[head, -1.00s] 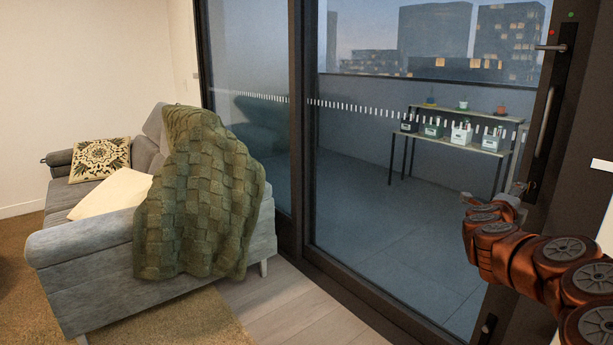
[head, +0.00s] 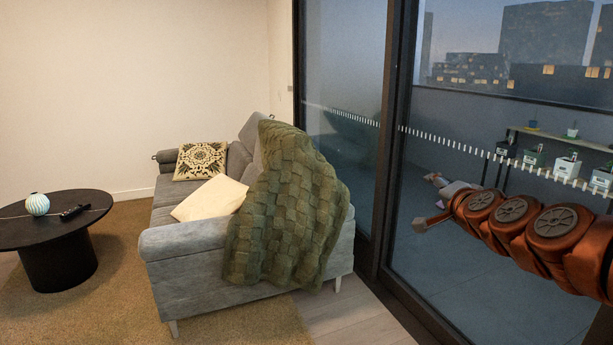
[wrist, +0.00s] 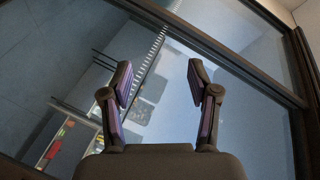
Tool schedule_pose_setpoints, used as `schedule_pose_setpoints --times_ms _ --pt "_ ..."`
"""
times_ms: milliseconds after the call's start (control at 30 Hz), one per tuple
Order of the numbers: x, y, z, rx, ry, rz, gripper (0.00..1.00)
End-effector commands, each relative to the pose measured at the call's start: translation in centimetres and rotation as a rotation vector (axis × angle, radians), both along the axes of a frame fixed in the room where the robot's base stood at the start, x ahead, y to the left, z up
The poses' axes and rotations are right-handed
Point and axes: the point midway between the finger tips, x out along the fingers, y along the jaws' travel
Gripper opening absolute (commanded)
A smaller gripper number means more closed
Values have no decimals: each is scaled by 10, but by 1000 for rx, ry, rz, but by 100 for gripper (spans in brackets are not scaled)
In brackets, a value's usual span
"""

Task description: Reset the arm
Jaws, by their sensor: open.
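My orange arm reaches in from the right of the head view, in front of the glass door (head: 440,260). My gripper (wrist: 160,85) shows in the wrist view with its two fingers spread apart and nothing between them. Through the gap I see the glass and dim shapes beyond it. In the head view the gripper's fingers are not clear at the end of the arm.
A grey sofa (head: 200,285) with a green knitted blanket (head: 285,210) stands left of the door. A shelf with plants (head: 560,142) is outside behind the glass. Rug lies in front.

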Motion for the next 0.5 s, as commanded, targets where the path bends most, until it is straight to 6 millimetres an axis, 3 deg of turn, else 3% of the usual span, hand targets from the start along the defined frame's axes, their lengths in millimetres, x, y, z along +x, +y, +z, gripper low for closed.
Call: schedule_pose_setpoints --times_ms 33,200,333,500 --pt "-9 30 14 -42 42 76 60" --pt "-60 120 4 -198 243 338 60" --pt "-115 166 -12 -318 416 515 60" --pt "-203 191 -33 -463 666 707 60"
